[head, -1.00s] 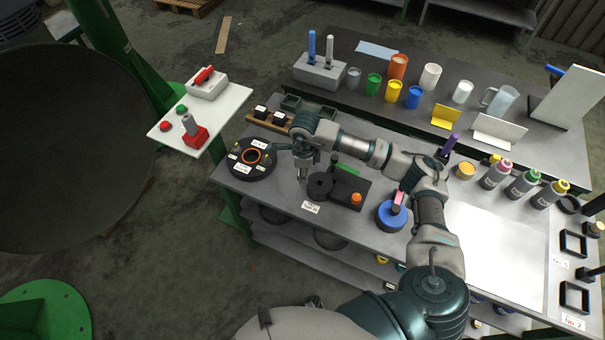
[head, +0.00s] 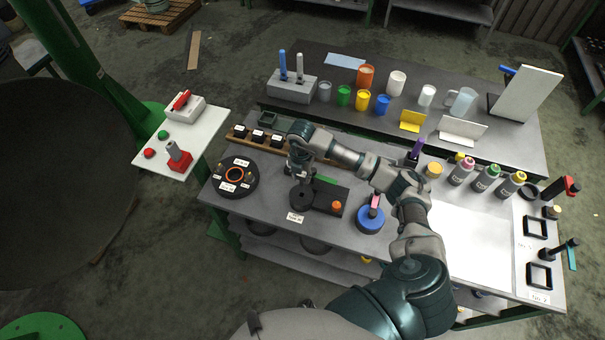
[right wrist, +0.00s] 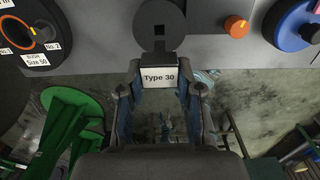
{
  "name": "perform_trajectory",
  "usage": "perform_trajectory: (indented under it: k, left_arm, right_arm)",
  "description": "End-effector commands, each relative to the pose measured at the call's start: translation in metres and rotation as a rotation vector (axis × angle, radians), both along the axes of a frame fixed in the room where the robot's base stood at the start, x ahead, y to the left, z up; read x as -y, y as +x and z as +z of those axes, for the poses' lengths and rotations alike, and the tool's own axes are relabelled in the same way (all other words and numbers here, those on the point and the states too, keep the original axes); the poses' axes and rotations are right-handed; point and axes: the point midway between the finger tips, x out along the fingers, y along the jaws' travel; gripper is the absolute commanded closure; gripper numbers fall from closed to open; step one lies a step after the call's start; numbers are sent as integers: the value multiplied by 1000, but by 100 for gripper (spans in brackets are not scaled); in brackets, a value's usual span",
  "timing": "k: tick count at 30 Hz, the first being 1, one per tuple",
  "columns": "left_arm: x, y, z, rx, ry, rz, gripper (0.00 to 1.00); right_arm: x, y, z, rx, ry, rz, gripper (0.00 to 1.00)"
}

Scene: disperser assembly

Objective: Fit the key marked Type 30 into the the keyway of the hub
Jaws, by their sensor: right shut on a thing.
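The hub (head: 302,199) is a dark round disc standing near the front edge of the table. In the right wrist view the hub (right wrist: 158,12) lies at the top middle, with a small dark opening. My right gripper (right wrist: 160,76) is shut on a dark block with a white label reading Type 30, the key (right wrist: 159,77). The key shows just in front of the hub in that view; I cannot tell the height gap between them. In the head view my right gripper (head: 301,180) is over the hub and hides the key. My left gripper is out of view.
A black disc with an orange ring (head: 237,177) sits to the left. A wooden rack (head: 285,147) holds dark labelled blocks behind. An orange knob (head: 337,206) and a blue round part (head: 370,219) are to the right. A white sign (head: 296,217) lies before the hub.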

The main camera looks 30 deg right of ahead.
Motion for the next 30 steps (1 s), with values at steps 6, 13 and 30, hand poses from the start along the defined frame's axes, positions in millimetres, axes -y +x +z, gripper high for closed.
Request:
perform_trajectory:
  k: [6, 13, 30]
  left_arm:
    - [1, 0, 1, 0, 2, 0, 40]
    - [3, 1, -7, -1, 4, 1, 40]
    - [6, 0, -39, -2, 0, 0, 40]
  right_arm:
    - [3, 0, 0, 2, 3, 2, 100]
    - [8, 0, -12, 1, 7, 2, 100]
    - [0, 0, -57, 2, 1, 4, 100]
